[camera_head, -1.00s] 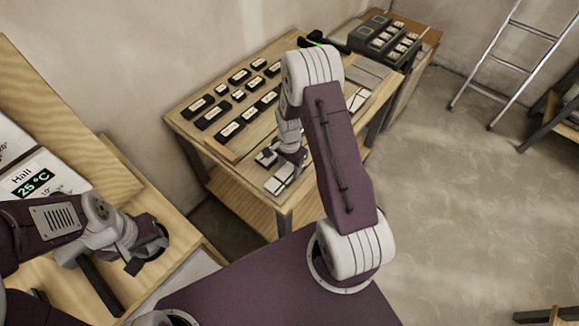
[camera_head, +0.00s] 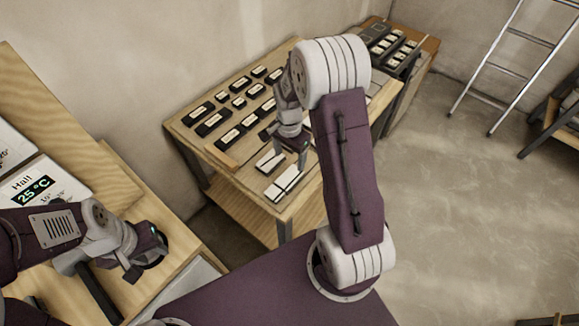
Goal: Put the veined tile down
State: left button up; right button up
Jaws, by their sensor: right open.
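Several pale tiles lie at the near end of the wooden table: a pair side by side (camera_head: 283,182) and a smaller one (camera_head: 269,160) behind them. Which is the veined tile I cannot tell, as veins are too small to see. My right gripper (camera_head: 303,156) is open over the table just right of and behind these tiles, apparently empty; its far finger is partly hidden. My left gripper (camera_head: 147,261) is at the left, over the other wooden bench and far from the tiles; its jaws are too dark to read.
Rows of black labelled blocks (camera_head: 228,138) fill the back left of the wooden table (camera_head: 227,158). A board reading "Hall 25 °C" (camera_head: 33,186) leans at the left. A dark case (camera_head: 396,43) stands at the back right. A ladder (camera_head: 500,72) leans on the wall.

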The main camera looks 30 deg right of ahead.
jog(key=s+a+r+n, duration=0.2)
jog(key=s+a+n, duration=0.1)
jog(key=s+n, duration=0.3)
jog(key=s+a+r+n+t, duration=0.1)
jog(key=s+a+r+n, duration=0.2)
jog(key=s+n, duration=0.3)
jog(key=shift+s+a+n, duration=0.25)
jog(key=shift+a+n, duration=0.45)
jog(key=shift+s+a+r, duration=0.1)
jog(key=shift+s+r, duration=0.05)
